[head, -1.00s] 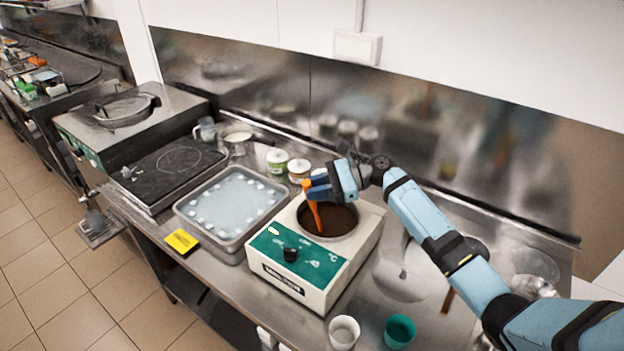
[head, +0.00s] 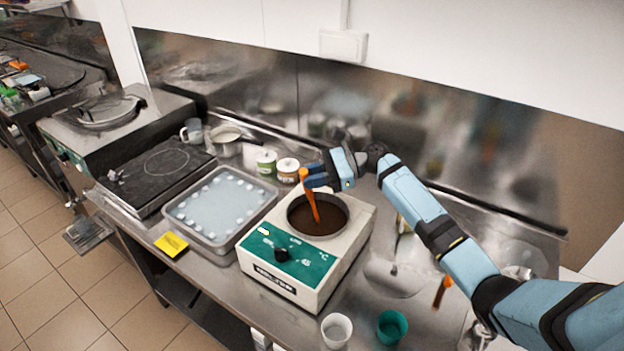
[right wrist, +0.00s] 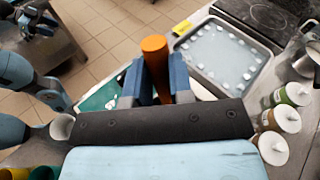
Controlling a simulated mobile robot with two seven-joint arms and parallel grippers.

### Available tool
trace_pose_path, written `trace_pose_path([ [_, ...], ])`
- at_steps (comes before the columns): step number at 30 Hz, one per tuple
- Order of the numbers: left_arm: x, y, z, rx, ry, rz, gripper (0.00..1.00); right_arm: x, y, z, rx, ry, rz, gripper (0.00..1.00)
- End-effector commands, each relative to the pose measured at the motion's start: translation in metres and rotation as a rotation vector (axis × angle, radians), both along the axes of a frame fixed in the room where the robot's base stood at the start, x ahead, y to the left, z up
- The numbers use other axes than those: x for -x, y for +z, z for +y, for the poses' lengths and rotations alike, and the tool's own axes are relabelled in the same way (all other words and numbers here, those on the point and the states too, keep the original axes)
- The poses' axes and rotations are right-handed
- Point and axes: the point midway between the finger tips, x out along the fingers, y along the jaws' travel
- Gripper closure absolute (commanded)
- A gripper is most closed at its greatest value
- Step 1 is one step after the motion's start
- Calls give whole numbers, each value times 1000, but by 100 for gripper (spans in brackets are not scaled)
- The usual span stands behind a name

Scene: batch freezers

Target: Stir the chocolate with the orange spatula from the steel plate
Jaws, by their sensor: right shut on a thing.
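The orange spatula (head: 314,207) is held near its upper end by my right gripper (head: 308,178). It stands steeply, leaning a little, with its lower end in the dark brown chocolate (head: 323,226). The chocolate fills the round well of the white heater (head: 345,250). In the right wrist view the spatula's handle end (right wrist: 154,62) sits between the two blue fingers. The steel plate (head: 385,280) seems to be the pale round patch right of the heater. A blue gripper (right wrist: 38,22) at the wrist view's top left seems to be my left one; its jaws are unclear.
A tray (head: 183,229) with white pieces stands left of the heater, behind a yellow note (head: 171,244). A white cup (head: 336,330) and a green cup (head: 391,327) stand in front. An orange-brown handle (head: 441,292) lies right of the plate.

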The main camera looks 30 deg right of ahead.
Motion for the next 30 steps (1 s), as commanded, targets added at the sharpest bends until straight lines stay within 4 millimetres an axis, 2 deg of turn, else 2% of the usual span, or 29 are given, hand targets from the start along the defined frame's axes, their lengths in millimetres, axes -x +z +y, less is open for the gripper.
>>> trace_pose_path([
  [19, -4, 2, 0, -1, 0, -7, 50, 8, 50, 13, 1, 0, -2, 100],
  [30, -3, 2, 1, 0, 1, -7, 50, 9, 57, 15, 0, 0, -1, 100],
])
